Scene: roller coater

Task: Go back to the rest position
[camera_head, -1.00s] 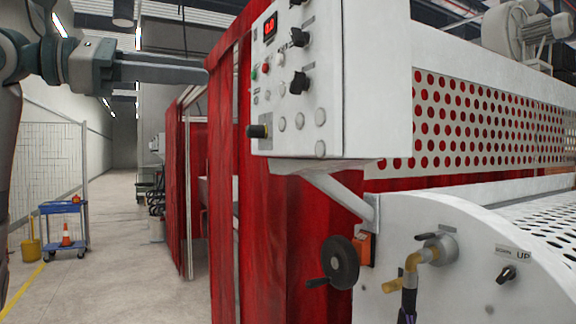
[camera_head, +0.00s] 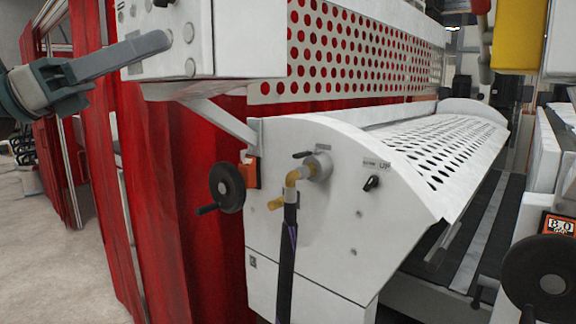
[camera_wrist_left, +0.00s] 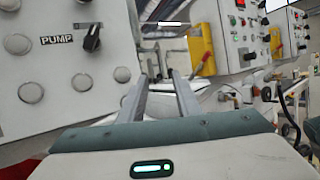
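My left gripper (camera_head: 150,46) comes in from the left in the head view, in front of the white control box (camera_head: 232,35). Its fingers point right and overlap the box's lower left part; I cannot tell whether they touch it. In the left wrist view the two fingers (camera_wrist_left: 160,82) stand apart with nothing between them. The control panel with knobs and a PUMP label (camera_wrist_left: 56,39) is close on the left there. My right gripper is in neither view.
Below the box are a black handwheel (camera_head: 227,188), a hose valve (camera_head: 293,178) and the white perforated roller cover (camera_head: 450,140). A red curtain (camera_head: 180,200) hangs at left. Open floor (camera_head: 35,260) lies further left. Another black wheel (camera_head: 545,280) is at lower right.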

